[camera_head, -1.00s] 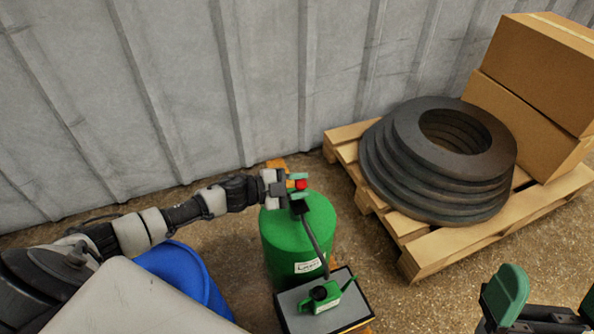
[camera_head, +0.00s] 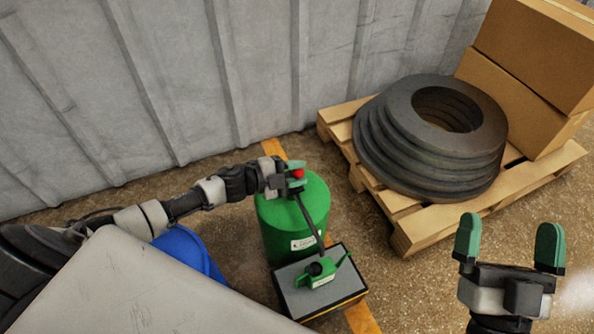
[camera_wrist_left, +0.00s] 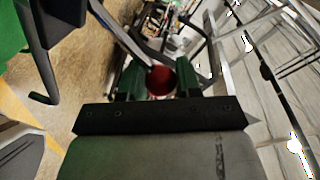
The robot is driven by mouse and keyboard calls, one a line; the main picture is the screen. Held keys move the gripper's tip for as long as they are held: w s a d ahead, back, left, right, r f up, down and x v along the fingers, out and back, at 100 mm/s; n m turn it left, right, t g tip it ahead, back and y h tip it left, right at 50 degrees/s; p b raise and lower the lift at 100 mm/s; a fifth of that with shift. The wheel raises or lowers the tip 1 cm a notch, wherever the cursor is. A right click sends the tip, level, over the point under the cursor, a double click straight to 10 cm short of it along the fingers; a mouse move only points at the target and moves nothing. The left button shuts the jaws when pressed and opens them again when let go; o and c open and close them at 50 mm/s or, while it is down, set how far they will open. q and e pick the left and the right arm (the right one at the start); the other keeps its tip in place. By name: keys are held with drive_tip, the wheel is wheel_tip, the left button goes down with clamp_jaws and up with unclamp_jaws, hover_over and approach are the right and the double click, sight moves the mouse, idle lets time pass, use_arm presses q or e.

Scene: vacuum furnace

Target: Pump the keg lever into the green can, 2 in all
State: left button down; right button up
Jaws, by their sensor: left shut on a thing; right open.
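The green keg (camera_head: 291,222) stands on the floor near the wall. A dark spout or hose (camera_head: 309,222) runs from its top down toward the green can (camera_head: 317,273). The can sits on a grey-topped box (camera_head: 341,285) in front of the keg. My left gripper (camera_head: 296,174) is over the keg's top, shut on the lever's red knob (camera_head: 298,174). In the left wrist view the red knob (camera_wrist_left: 161,80) sits between the green fingers. My right gripper (camera_head: 510,245) is open and empty at the lower right. The lever's shaft is mostly hidden.
A wooden pallet (camera_head: 415,236) carries stacked dark rings (camera_head: 398,158) and cardboard boxes (camera_head: 530,60) at the right. A blue barrel (camera_head: 190,252) stands left of the keg, partly hidden. A corrugated wall (camera_head: 200,75) runs behind. Floor is open between the box and my right gripper.

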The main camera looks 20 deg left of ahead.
use_arm(q)
drive_tip(key=shift+s+f, duration=0.1)
drive_tip(key=shift+f, duration=0.15)
drive_tip(key=c, duration=0.8)
unclamp_jaws()
drive_tip(key=shift+s+a+r, duration=0.1)
drive_tip(key=shift+s+a, duration=0.15)
drive_tip(key=p+v, duration=0.2)
drive_tip(key=v, duration=0.8)
drive_tip(key=shift+r, duration=0.1)
use_arm(e)
wheel_tip(320, 180, down, 7)
drive_tip(key=w+g+h, duration=0.2)
drive_tip(key=g, duration=0.4)
drive_tip(key=shift+d+r, duration=0.15)
drive_tip(key=shift+d, duration=0.2)
drive_tip(key=shift+s, duration=0.1)
